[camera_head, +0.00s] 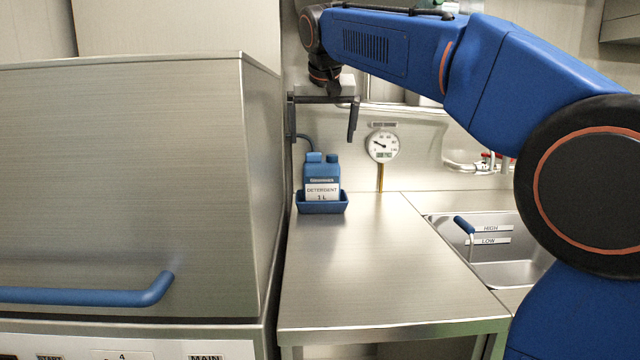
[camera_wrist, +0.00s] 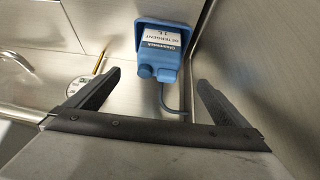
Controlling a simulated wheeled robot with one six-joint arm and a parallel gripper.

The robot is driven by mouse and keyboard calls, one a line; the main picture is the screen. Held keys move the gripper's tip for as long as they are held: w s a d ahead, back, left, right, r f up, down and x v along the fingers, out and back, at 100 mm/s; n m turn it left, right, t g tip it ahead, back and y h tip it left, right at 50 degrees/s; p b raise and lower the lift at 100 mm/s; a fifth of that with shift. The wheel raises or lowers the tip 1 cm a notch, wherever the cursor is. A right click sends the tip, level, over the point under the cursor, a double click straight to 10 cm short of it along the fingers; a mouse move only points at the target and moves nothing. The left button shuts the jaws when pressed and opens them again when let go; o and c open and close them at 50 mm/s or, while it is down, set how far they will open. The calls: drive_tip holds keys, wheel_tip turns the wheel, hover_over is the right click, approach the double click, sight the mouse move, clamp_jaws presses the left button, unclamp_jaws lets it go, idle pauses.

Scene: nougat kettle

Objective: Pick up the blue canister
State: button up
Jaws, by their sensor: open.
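The blue canister (camera_head: 322,174) stands upright in a small blue tray (camera_head: 322,207) at the back left of the steel counter. Its white label reads DETERGENT 1 L, and it has a blue cap and a second blue knob on top. My gripper (camera_head: 322,138) is above the canister, open and empty, its two fingers pointing down on either side and apart from it. In the wrist view the canister (camera_wrist: 158,52) shows beyond and between the fingertips of my gripper (camera_wrist: 158,82). A thin hose runs near the canister's top.
A large steel machine with a blue handle (camera_head: 90,292) stands close on the left. A round gauge (camera_head: 382,146) is on the back wall, with a yellow stick (camera_head: 380,178) below it. A sink (camera_head: 500,272) is at right. The counter's middle (camera_head: 380,270) is clear.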

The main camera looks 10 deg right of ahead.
sight(321, 173)
drive_tip(key=x, duration=1.6)
drive_tip(key=shift+s+d, duration=0.15)
drive_tip(key=shift+s, duration=0.05)
drive_tip(key=shift+c, duration=0.6)
drive_tip(key=c, duration=1.5)
drive_tip(key=shift+r, duration=0.1)
drive_tip(key=c, duration=0.4)
drive_tip(key=shift+r, duration=0.15)
